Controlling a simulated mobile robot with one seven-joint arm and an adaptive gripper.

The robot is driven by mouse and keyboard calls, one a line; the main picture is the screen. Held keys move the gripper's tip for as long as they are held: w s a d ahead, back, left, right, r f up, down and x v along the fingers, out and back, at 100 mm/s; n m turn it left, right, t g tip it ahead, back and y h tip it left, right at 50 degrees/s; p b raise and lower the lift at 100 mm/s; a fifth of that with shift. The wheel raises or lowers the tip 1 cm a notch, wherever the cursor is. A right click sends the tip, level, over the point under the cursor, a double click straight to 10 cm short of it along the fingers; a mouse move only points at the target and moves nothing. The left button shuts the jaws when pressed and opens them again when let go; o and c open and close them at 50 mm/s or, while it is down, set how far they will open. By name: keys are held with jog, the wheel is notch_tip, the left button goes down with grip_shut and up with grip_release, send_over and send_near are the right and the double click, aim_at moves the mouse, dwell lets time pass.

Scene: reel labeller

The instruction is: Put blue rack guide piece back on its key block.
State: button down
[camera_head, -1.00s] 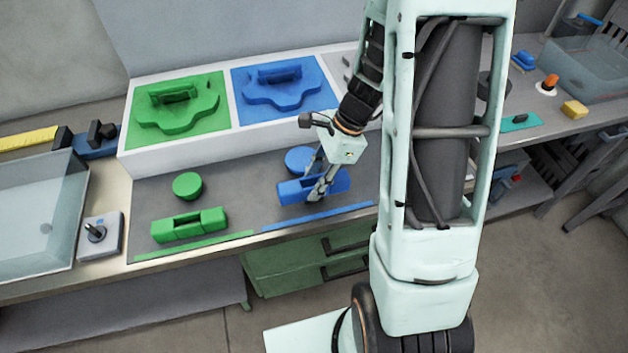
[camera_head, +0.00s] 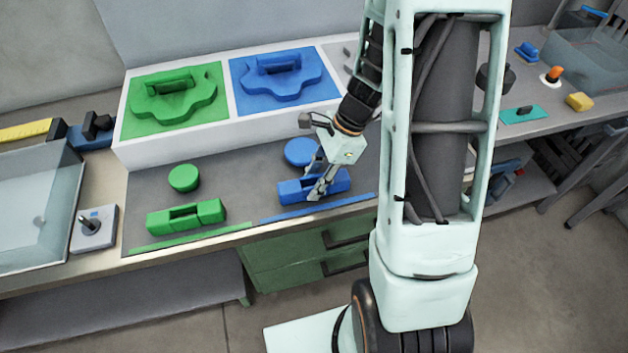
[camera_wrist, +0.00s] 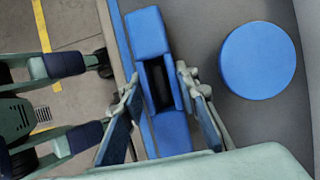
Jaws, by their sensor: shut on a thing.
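A long blue slotted block (camera_head: 290,193) is between the fingers of my gripper (camera_head: 318,194), near the front of the dark mat. In the wrist view my gripper (camera_wrist: 162,112) straddles the same blue block (camera_wrist: 148,33), one finger on each long side, shut on it. Its dark slot faces up between the fingers. A blue disc (camera_head: 299,152) lies flat behind it and also shows at the right of the wrist view (camera_wrist: 258,61). A blue shaped plate with a raised slotted bar (camera_head: 283,88) is on the blue panel behind. I cannot tell whether the held block touches the mat.
A matching green slotted block (camera_head: 187,216) and green disc (camera_head: 183,178) lie to the left. The white-sided tray (camera_head: 180,152) stands behind. A blue strip (camera_head: 290,214) runs along the front edge. A grey switch box (camera_head: 92,236) is at the left.

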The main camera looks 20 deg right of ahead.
jog(key=c, duration=1.4)
grip_release()
jog(key=shift+r, duration=0.15)
jog(key=v, duration=1.1)
jog(key=shift+d+r, duration=0.25)
jog(key=shift+r, duration=0.1)
